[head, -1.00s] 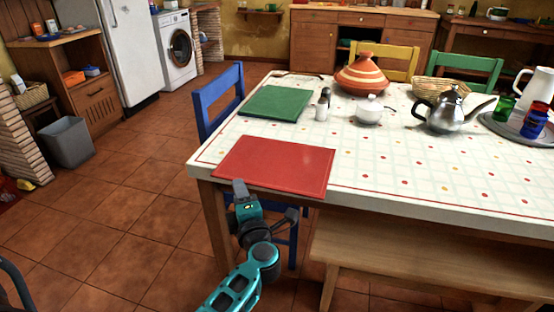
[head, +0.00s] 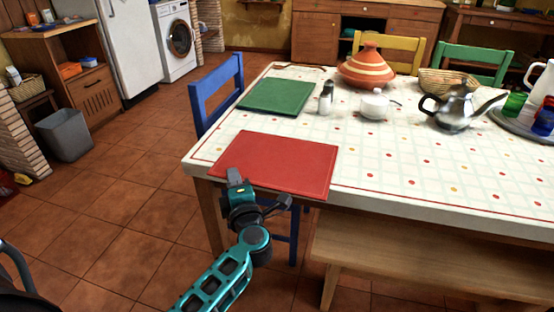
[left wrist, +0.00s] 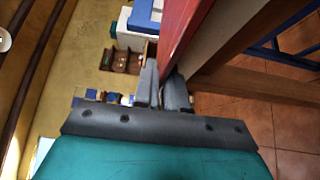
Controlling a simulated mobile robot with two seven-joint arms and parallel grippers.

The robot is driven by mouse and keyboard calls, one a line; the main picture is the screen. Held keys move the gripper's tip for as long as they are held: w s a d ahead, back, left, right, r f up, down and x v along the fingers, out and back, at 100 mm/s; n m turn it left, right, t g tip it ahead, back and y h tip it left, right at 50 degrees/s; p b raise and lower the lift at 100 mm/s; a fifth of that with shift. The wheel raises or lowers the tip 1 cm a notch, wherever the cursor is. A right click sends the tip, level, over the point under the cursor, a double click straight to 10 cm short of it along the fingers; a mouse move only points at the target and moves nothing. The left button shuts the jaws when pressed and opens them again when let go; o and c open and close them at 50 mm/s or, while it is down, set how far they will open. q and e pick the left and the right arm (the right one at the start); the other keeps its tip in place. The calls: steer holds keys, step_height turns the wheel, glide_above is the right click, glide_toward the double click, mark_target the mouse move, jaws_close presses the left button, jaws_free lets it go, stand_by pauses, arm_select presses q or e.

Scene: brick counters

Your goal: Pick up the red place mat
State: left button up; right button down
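The red place mat (head: 278,163) lies flat at the near left corner of the patterned table (head: 390,183), its front edge at the table's front edge. My left gripper (head: 235,178) is at the mat's front edge, near its left end. In the left wrist view, the mat (left wrist: 183,28) shows as a narrow red band running down between the fingertips (left wrist: 163,88). The fingers are close together, one on each side of the mat's edge, and look shut on it. The mat's far side is hidden in that view. My right gripper is not in view.
A green place mat (head: 274,97) lies behind the red one. A shaker (head: 325,104), white sugar pot (head: 374,104), metal teapot (head: 455,107) and striped tagine (head: 366,70) stand farther back. A blue chair (head: 218,90) is at the left end; a wooden bench (head: 400,255) is in front.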

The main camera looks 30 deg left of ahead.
arm_select(q)
jaws_close()
steer(key=shift+r, duration=0.15)
